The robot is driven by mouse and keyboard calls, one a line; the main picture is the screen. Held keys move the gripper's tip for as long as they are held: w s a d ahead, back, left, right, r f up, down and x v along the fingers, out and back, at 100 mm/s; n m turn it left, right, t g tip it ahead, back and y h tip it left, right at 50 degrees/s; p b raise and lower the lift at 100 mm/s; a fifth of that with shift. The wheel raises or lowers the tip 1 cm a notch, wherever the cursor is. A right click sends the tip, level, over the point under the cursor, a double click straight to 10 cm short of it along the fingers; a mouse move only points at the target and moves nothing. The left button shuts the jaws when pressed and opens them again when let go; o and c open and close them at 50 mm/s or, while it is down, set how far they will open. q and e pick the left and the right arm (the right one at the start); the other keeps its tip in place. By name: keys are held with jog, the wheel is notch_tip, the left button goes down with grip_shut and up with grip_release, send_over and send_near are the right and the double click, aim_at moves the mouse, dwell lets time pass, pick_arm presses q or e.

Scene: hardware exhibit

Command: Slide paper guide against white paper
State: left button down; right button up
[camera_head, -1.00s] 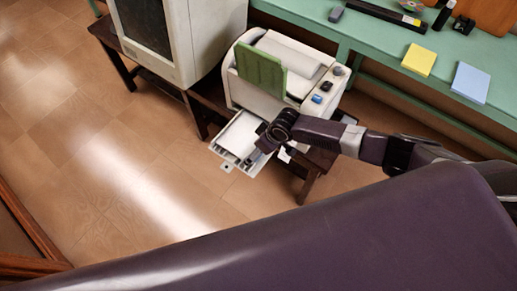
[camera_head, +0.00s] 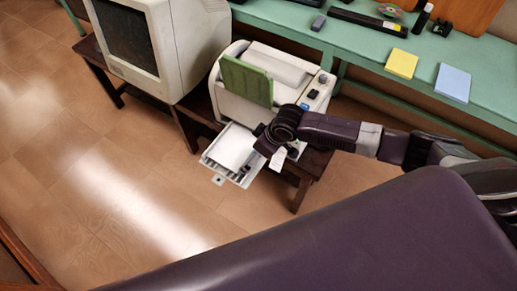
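A white printer (camera_head: 240,98) with a raised green flap (camera_head: 246,82) stands on a low dark wooden table. Its paper tray (camera_head: 213,162) is pulled out at the front, with white paper (camera_head: 235,146) lying in it. My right arm comes in from the right and reaches down over the tray's right side. The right gripper (camera_head: 262,141) is at the tray, mostly hidden by the arm's wrist, so I cannot tell whether its fingers are open or shut. The paper guide cannot be made out clearly beside the gripper. My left gripper is out of view.
A beige monitor (camera_head: 160,40) stands left of the printer. A green bench (camera_head: 355,50) behind holds a yellow pad (camera_head: 401,63) and a blue pad (camera_head: 453,82). A small white piece (camera_head: 277,160) shows below the wrist. Floor left of the tray is clear.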

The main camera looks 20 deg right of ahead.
jog(key=shift+v, duration=1.9)
